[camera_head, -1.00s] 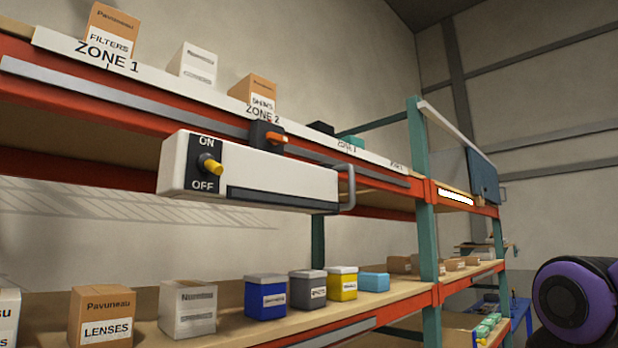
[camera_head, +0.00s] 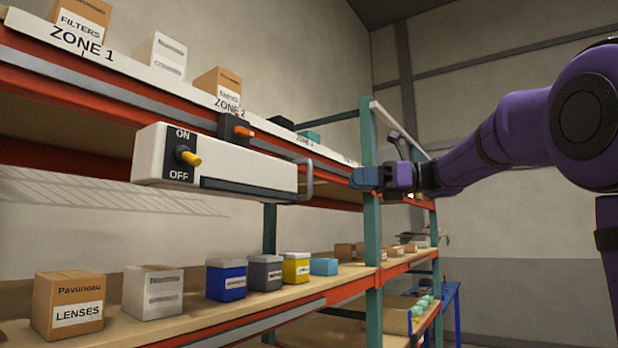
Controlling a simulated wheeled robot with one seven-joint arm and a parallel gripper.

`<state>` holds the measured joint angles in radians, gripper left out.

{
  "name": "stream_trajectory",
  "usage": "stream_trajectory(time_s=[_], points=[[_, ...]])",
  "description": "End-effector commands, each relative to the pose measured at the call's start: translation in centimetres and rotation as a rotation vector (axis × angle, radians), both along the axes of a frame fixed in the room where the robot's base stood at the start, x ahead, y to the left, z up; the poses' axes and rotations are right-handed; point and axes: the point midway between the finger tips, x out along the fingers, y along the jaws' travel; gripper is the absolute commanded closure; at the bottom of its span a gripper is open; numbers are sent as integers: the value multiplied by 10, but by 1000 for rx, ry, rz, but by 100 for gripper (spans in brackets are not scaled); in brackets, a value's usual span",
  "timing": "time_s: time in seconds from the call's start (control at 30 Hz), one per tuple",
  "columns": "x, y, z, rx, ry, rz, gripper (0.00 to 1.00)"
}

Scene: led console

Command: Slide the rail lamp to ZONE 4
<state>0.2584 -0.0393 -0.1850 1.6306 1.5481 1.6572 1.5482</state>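The rail lamp (camera_head: 245,171) is a long white box with a dark strip along its lower front. It hangs from the shelf rail by a dark carriage with an orange lever (camera_head: 241,131), just under the ZONE 2 label (camera_head: 229,106). A yellow knob (camera_head: 188,157) sits between ON and OFF on its left end. A grey handle (camera_head: 307,178) is on its right end. ZONE 4 lies at the far right of the label strip, too small to read clearly. My gripper (camera_head: 368,177) is right of the handle, apart from it, in front of the green post. Its opening cannot be made out.
The label strip starts with ZONE 1 (camera_head: 80,42) at left. Boxes stand on the top shelf. Below are a LENSES box (camera_head: 70,305), a blue bin (camera_head: 226,279), a yellow bin (camera_head: 296,267) and others. A green upright post (camera_head: 372,240) stands by the rail's right end.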

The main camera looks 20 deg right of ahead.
Motion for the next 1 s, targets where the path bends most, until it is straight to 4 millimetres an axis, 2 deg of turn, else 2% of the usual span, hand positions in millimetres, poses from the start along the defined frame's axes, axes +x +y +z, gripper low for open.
stream_trajectory(time_s=[0.17, 0.5, 0.7, 1.0], points=[[5, 7, 3, 20, 8, 6, 61], [24, 62, 3, 17, 6, 7, 61], [34, 87, 3, 17, 6, 6, 61], [39, 100, 3, 17, 6, 3, 61]])
